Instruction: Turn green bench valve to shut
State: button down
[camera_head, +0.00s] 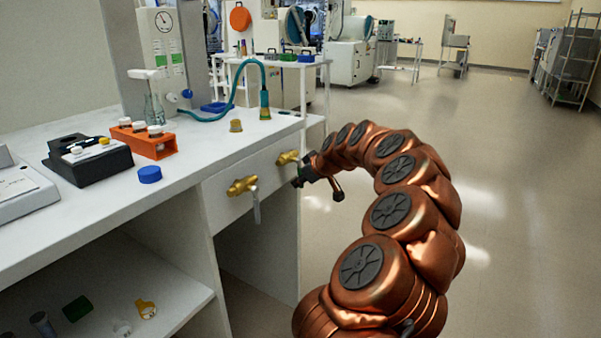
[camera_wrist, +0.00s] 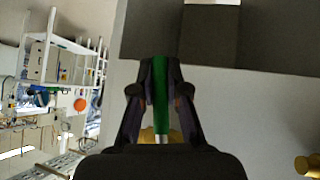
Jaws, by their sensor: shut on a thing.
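The green valve handle (camera_wrist: 161,85) is a narrow lever that runs up the middle of the wrist view, between my two dark fingers. My gripper (camera_wrist: 160,72) is shut on this handle, with a finger on each side. A brass valve body (camera_wrist: 147,136) shows partly behind the fingers. In the head view the brass valve (camera_head: 287,157) sits on the bench's front panel near its right corner. My gripper (camera_head: 303,179) is at it there, and the green handle is hidden. The handle's angle to the pipe is hard to tell.
A second brass valve (camera_head: 242,186) with a pale lever (camera_head: 256,206) hanging down sits to the left on the same panel. The bench top holds an orange rack (camera_head: 150,143), a black device (camera_head: 88,160) and a blue cap (camera_head: 149,174). The floor at right is clear.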

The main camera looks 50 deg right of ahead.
jog(key=shift+s+a+m+y+p, duration=0.1)
jog(key=shift+a+m+y+p, duration=0.35)
jog(key=shift+y, duration=0.35)
jog(key=shift+a+f, duration=0.1)
jog(key=shift+a, duration=0.05)
jog(key=c, duration=1.2)
grip_release()
jog(key=shift+o, duration=0.2)
jog(key=v, duration=1.2)
